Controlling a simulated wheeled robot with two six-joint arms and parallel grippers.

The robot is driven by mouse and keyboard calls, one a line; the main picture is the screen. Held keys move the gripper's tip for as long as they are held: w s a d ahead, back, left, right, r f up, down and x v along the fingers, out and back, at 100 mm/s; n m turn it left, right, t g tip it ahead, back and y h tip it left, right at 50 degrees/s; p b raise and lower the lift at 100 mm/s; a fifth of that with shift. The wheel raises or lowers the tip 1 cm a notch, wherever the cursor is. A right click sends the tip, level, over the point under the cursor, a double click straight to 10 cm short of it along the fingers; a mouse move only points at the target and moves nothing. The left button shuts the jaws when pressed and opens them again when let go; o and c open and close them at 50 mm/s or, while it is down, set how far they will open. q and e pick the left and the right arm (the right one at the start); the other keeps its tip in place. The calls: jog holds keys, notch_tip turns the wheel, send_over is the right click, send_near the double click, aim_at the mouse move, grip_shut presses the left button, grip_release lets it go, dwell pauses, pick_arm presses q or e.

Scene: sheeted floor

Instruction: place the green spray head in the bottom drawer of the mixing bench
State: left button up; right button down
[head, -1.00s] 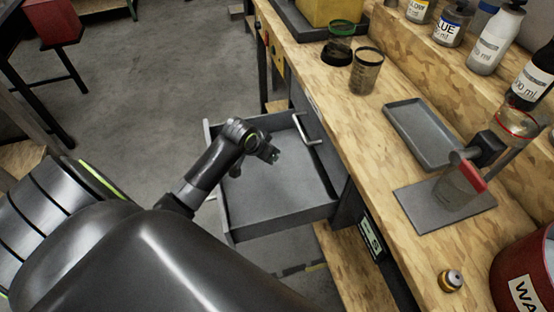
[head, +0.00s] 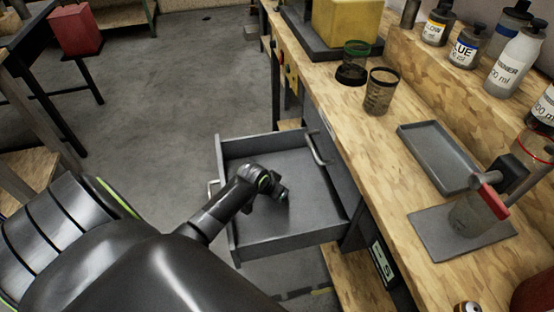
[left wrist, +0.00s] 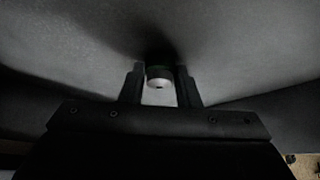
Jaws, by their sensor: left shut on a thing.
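The open grey drawer (head: 262,147) of the mixing bench sticks out below the wooden top, under another handle (head: 316,148) on the bench front. My left gripper (head: 283,194) is inside the drawer's outline, low over its floor. In the left wrist view my left gripper (left wrist: 160,80) is shut on a small piece, taken as the spray head (left wrist: 159,76). Its pale round end shows between the fingers, with a dark greenish edge behind it. The grey drawer floor is close behind it; whether they touch I cannot tell. My right gripper is not in view.
On the bench top (head: 349,107) stand cups (head: 380,92), a grey tray (head: 437,157), a red-topped stand (head: 492,200) and several bottles (head: 515,62). The drawer looks otherwise empty. A red box (head: 75,30) sits on a stool at the far left.

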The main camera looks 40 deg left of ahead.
pick_arm(q)
jog(key=shift+f, duration=0.1)
jog(key=o, duration=0.9)
jog(key=shift+o, duration=0.4)
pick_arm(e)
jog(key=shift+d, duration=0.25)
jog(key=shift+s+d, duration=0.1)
pick_arm(q)
jog(key=shift+r, duration=0.35)
jog(key=p+v, duration=0.2)
jog(key=v, duration=0.9)
jog(key=shift+s+r, duration=0.2)
jog(key=shift+r, duration=0.05)
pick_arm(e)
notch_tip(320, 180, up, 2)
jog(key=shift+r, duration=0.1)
